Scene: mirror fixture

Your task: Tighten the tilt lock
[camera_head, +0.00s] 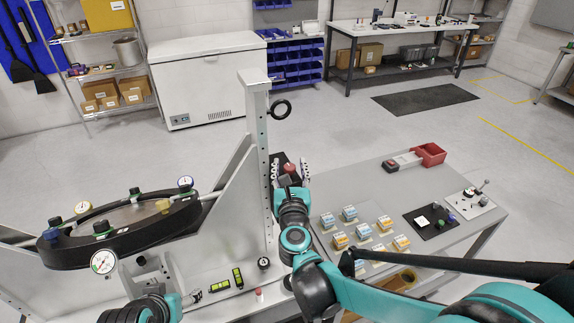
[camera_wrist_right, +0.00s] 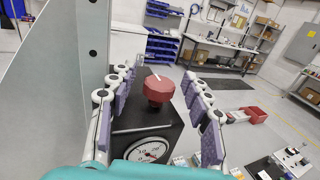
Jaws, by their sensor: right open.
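A red knob (camera_wrist_right: 158,90) with a white mark on top sits on a black block (camera_wrist_right: 140,122) with a round dial (camera_wrist_right: 150,150) on its near face. I take it to be the tilt lock. In the head view the red knob (camera_head: 290,170) is beside the upright grey post. My right gripper (camera_head: 290,174) is open, with a finger on each side of the knob. In the right wrist view its fingers (camera_wrist_right: 158,108) show gaps to the knob on both sides. My left arm shows at the bottom left; its fingers (camera_head: 191,297) are barely visible and their state is unclear.
The grey post (camera_head: 256,140) with a black ring handle (camera_head: 281,109) stands close left of my right gripper. A black ring frame (camera_head: 120,225) with gauges is at left. The table (camera_head: 375,185) holds several small boxes (camera_head: 366,231) and a red bin (camera_head: 430,153).

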